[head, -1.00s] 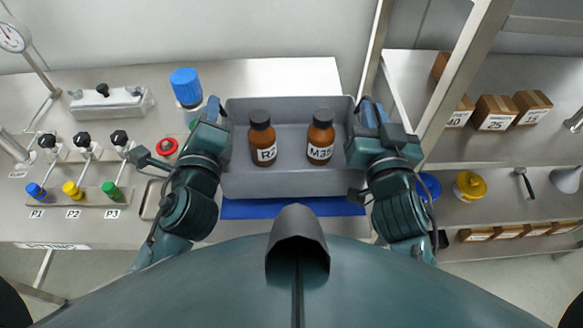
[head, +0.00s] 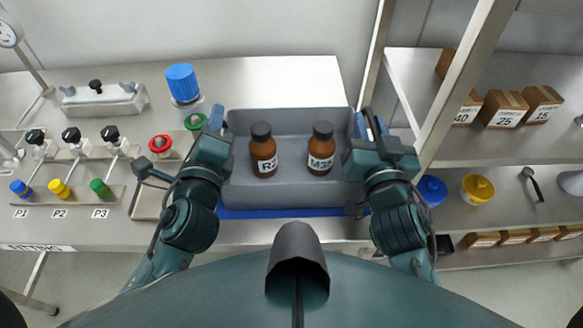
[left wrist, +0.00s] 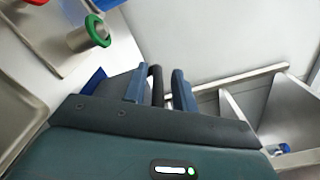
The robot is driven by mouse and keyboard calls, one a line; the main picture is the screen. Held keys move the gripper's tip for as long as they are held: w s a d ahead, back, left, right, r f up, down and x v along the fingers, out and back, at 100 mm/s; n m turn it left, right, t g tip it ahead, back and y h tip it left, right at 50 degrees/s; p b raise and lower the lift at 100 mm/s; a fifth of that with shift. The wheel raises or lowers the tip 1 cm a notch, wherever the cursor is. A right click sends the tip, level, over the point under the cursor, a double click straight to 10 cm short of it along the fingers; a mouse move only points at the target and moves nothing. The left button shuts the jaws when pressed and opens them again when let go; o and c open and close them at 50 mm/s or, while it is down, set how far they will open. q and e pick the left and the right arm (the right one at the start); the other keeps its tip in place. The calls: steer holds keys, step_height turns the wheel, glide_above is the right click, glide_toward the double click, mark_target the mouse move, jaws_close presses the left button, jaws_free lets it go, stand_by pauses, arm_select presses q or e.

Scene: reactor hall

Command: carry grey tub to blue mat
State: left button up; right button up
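The grey tub (head: 290,198) is in the middle of the head view, at the bench's front. It looks upright and holds two brown bottles with black caps, one (head: 263,150) labelled R with a partly readable digit, the other (head: 321,149) M35. The blue mat (head: 285,213) shows as a strip along the tub's near side; the tub hides the rest. I cannot tell whether the tub touches it. My left gripper (head: 215,120) is at the tub's left end; in the left wrist view its fingers (left wrist: 160,88) straddle a dark bar. My right gripper (head: 369,124) is at the right end.

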arm_select(q)
steer(key=shift+o, duration=0.8)
steer(key=shift+a, duration=0.1)
arm_select(e)
steer(key=shift+o, duration=0.7)
steer(key=shift+d, duration=0.1)
steer(key=shift+r, duration=0.45)
step_height(320, 180, up, 9)
steer(key=shift+r, duration=0.15)
arm_select(q)
steer(key=s, duration=0.7)
steer(key=shift+s, duration=0.25)
steer(key=o, duration=1)
